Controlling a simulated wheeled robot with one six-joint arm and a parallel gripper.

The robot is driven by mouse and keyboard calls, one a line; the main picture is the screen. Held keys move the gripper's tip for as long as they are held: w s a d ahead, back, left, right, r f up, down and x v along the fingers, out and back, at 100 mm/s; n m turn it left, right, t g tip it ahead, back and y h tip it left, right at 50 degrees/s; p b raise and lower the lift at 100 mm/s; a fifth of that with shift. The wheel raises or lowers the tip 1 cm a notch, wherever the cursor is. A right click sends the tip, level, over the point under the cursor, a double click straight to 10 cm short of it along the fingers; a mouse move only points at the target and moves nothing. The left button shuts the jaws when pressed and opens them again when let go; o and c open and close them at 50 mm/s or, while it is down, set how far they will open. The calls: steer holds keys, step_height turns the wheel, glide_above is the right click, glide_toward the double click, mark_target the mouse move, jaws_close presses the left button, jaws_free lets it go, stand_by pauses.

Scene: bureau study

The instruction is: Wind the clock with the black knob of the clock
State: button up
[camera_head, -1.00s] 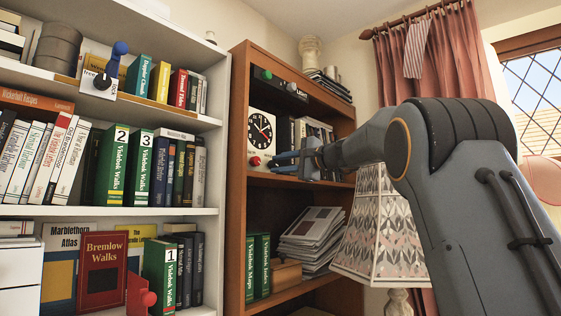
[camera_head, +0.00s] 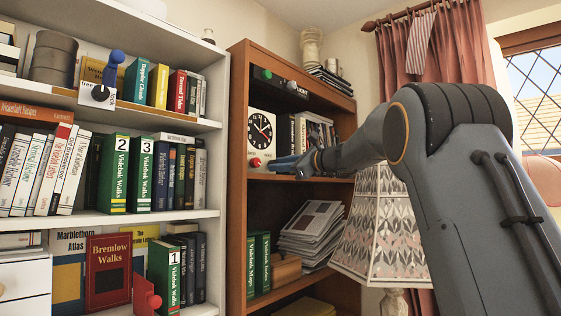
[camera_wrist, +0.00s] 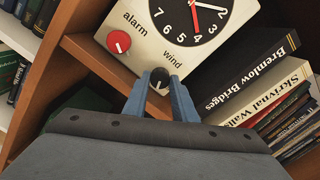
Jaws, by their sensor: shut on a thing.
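The white clock (camera_head: 261,120) with a round black face stands on a shelf of the brown bookcase; it shows close up in the wrist view (camera_wrist: 150,40). The black knob (camera_wrist: 159,87) is at its lower front, beside the printed word "wind". My gripper (camera_wrist: 160,82) has its blue fingers on both sides of this knob and is shut on it. In the head view my gripper (camera_head: 283,164) is at the clock's lower right, and the black knob is hidden there. The red knob (camera_wrist: 119,41), marked "alarm", is to the left, clear of the fingers.
Books (camera_wrist: 250,85) stand right of the clock. The brown bookcase's side (camera_head: 238,180) is close on the left. A patterned lampshade (camera_head: 383,225) stands below my arm. A white bookshelf (camera_head: 110,220) full of books is at the left.

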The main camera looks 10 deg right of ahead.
steer(key=shift+m, duration=0.4)
steer(key=o, duration=1)
steer(key=shift+o, duration=0.2)
steer(key=b+v, duration=0.2)
steer(key=v, duration=0.5)
steer(key=shift+s+d, duration=0.25)
steer(key=shift+s, duration=0.05)
